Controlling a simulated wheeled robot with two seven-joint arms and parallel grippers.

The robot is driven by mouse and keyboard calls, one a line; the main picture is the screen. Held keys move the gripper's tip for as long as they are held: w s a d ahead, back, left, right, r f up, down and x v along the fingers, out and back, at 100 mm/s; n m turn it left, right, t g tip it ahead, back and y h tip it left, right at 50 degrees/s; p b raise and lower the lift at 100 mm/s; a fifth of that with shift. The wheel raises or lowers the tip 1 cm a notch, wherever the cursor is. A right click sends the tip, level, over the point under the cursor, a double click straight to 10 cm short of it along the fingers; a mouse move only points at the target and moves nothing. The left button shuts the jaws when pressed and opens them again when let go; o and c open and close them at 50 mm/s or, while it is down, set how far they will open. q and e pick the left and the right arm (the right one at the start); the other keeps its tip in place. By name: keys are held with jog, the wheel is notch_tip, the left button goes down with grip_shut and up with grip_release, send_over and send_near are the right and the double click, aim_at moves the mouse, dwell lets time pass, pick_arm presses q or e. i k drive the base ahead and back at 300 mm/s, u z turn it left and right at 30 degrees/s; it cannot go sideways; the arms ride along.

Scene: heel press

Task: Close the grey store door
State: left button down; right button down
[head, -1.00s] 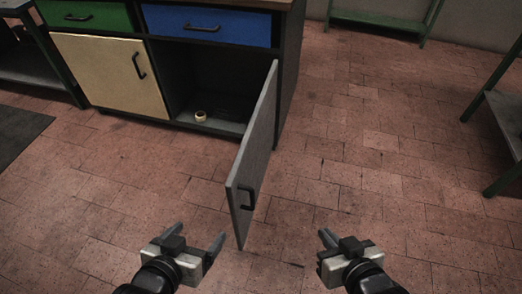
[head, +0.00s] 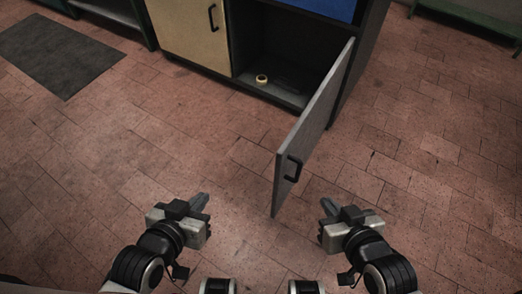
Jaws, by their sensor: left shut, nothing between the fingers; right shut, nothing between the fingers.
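The grey store door (head: 318,113) stands wide open, swung out from the right side of the cabinet opening toward me. Its black handle (head: 293,168) is near the free edge, on the face turned to the right. My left gripper (head: 199,202) is shut and empty, to the left of the door and apart from it. My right gripper (head: 327,206) is shut and empty, to the right of the door's near lower corner, with a gap between them.
The open compartment (head: 283,50) holds a small yellowish ring (head: 261,79). A cream door (head: 190,32) beside it is closed, and a blue drawer (head: 327,8) is above. A dark mat (head: 62,52) lies at the left. The tiled floor is clear around the door.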

aim_at(295, 152)
jog(key=u, duration=0.95)
jog(key=k, duration=0.75)
jog(key=z, duration=1.55)
jog(key=i, duration=0.45)
jog(key=u, duration=0.25)
